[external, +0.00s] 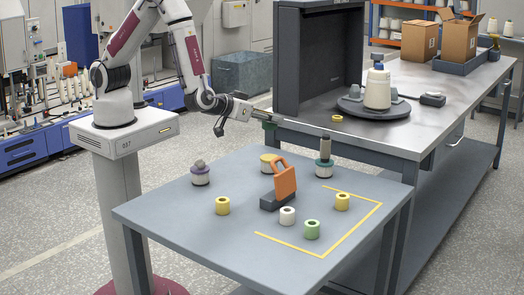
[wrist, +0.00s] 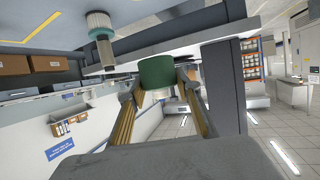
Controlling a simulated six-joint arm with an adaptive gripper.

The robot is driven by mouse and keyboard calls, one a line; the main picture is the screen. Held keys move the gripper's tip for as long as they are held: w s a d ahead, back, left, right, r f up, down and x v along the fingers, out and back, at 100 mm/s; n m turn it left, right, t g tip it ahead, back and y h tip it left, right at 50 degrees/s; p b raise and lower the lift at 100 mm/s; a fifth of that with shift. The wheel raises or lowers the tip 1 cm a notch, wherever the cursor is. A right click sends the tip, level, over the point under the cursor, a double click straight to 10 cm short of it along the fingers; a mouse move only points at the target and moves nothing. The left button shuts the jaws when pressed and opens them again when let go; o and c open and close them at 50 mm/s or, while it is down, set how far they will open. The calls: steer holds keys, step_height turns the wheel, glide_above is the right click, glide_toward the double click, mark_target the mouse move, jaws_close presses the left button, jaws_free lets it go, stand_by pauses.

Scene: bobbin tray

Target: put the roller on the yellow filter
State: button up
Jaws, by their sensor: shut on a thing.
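My gripper (external: 262,117) is raised above the back edge of the grey-blue table (external: 165,212). In the wrist view my gripper (wrist: 159,88) is shut on a dark green cylinder with a pale end, seemingly the roller (wrist: 156,71). The roller also shows in the external view as a small green shape (external: 270,125). The yellow filter (external: 267,166), a short white cylinder with a yellow top, stands at the back of the table, below my gripper and apart from the roller. The orange handle partly hides it.
An orange handled tool (external: 285,182) stands close in front of the filter. A purple-topped cylinder (external: 200,177) and a green-topped one (external: 324,170) carry grey pieces. Several bobbins, including a yellow one (external: 222,206), stand in front. A steel bench (external: 420,125) is behind. The table's front left is clear.

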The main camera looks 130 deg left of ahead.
glide_above(269, 157)
steer(key=shift+w+f, duration=0.1)
steer(key=shift+f, duration=2.6)
steer(key=shift+f, duration=0.15)
steer(key=shift+f, duration=1.95)
steer(key=shift+f, duration=0.15)
steer(key=o, duration=1.2)
steer(key=shift+c, duration=0.2)
steer(key=shift+d+r, duration=0.2)
steer(key=v, duration=1.1)
steer(key=shift+d+r, duration=0.2)
steer(key=shift+d, duration=0.1)
